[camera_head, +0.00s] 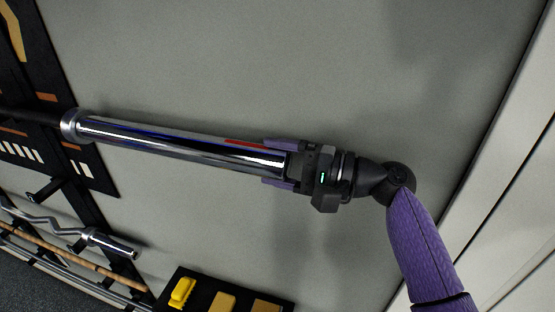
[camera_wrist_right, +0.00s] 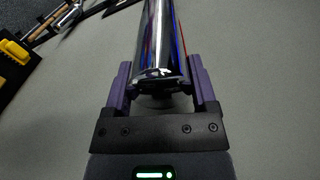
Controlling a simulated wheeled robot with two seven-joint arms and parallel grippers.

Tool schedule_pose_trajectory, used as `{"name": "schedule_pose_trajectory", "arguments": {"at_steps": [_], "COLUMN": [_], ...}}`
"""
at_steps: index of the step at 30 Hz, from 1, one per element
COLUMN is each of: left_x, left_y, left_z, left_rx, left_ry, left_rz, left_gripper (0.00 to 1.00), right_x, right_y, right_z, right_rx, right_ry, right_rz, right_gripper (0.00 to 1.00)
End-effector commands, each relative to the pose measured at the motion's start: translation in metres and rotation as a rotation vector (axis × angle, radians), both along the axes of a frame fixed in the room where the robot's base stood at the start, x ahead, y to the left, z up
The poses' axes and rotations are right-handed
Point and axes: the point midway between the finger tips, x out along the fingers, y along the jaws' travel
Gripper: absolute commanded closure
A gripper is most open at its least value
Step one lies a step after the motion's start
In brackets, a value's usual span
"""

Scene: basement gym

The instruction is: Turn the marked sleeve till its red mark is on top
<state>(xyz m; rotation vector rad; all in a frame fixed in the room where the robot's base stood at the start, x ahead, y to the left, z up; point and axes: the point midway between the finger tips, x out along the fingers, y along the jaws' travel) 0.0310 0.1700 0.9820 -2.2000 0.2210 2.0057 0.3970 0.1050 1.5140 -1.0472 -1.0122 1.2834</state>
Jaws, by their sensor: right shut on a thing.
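The chrome sleeve (camera_head: 170,143) runs from its collar (camera_head: 73,125) on the left to its free end at the middle of the head view. It also fills the upper middle of the right wrist view (camera_wrist_right: 153,40). Its red mark (camera_head: 243,143) is a short strip near the free end, along the upper edge in the head view. In the wrist view a thin red line shows on the sleeve's right side. My right gripper (camera_head: 270,163) is shut on the sleeve's end, one purple finger on each side. My left gripper is not in view.
A black rack panel (camera_head: 85,170) stands at the left. Below it a curved bar (camera_head: 110,243) and other bars rest on hooks. A black board with a yellow block (camera_head: 182,292) is at the bottom. The grey surface around the sleeve is bare.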

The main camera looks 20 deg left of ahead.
Motion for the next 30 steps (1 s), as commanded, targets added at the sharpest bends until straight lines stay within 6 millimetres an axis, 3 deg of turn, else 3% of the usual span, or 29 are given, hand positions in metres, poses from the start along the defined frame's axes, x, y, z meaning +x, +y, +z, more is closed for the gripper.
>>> {"name": "schedule_pose_trajectory", "arguments": {"at_steps": [4, 5, 8, 17, 24, 30], "left_x": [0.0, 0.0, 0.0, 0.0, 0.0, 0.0], "left_y": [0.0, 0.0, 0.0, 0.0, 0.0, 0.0], "left_z": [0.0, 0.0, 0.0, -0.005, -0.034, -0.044], "left_rx": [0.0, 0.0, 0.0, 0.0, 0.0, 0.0], "left_ry": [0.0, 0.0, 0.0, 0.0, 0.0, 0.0], "left_rz": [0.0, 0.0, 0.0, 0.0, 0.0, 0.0], "left_gripper": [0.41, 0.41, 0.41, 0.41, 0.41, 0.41], "right_x": [0.0, 0.0, 0.0, 0.0, -0.001, -0.003], "right_y": [0.0, 0.0, 0.0, -0.008, -0.067, -0.097], "right_z": [0.0, 0.0, 0.0, -0.002, -0.007, -0.003], "right_rx": [0.0, 0.0, 0.0, -0.001, -0.003, -0.001], "right_ry": [0.0, 0.0, -0.001, -0.003, -0.004, -0.001], "right_rz": [-0.001, -0.001, -0.001, -0.002, -0.004, -0.001], "right_gripper": [0.85, 0.22, 0.01, 0.0, 0.0, 0.0]}}
